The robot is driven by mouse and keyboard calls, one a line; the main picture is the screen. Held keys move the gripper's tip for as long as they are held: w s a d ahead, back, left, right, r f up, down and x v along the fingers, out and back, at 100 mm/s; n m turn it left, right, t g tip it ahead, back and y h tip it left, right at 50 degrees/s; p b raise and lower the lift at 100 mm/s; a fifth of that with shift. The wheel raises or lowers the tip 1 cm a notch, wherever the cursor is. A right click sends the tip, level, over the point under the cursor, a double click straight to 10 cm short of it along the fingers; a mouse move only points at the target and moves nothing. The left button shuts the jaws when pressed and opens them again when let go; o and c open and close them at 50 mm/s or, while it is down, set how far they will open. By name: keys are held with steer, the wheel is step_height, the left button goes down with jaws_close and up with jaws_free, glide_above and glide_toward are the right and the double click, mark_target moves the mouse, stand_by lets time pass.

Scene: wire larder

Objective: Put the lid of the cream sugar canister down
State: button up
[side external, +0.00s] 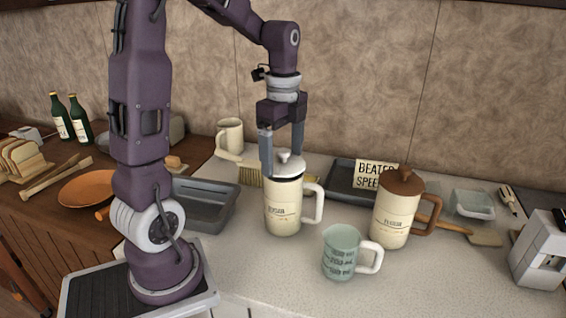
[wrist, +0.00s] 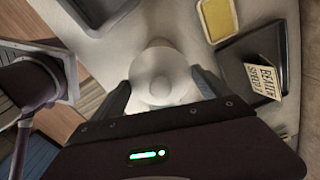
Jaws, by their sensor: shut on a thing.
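The cream sugar canister (side external: 283,208) stands upright on the pale counter, with a white handle on its right and a small dark label. Its white domed lid (side external: 291,168) with a round knob is at the canister's mouth. A dark line shows under the lid's edge; I cannot tell whether the lid rests on the rim or is held just above it. My gripper (side external: 283,153) points down from above, shut on the lid. In the wrist view the lid (wrist: 161,72) sits between the two fingers of my gripper (wrist: 162,88) and hides the canister below.
A grey-green measuring jug (side external: 340,254) stands in front to the right. A brown-lidded cream canister (side external: 396,217) is further right. A grey tray (side external: 212,208) lies left. A dark tray (side external: 343,178) with a sign (side external: 375,176) is behind. Bare counter lies in front of the canister.

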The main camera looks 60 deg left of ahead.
step_height(320, 180, up, 8)
steer(key=shift+r, duration=0.25)
steer(key=w+d+f+n, duration=0.6)
steer(key=d, duration=0.2)
steer(key=m, duration=1.3)
glide_toward(441, 304)
steer(key=shift+m, duration=0.7)
step_height(441, 304, down, 6)
steer(key=shift+f, duration=0.15)
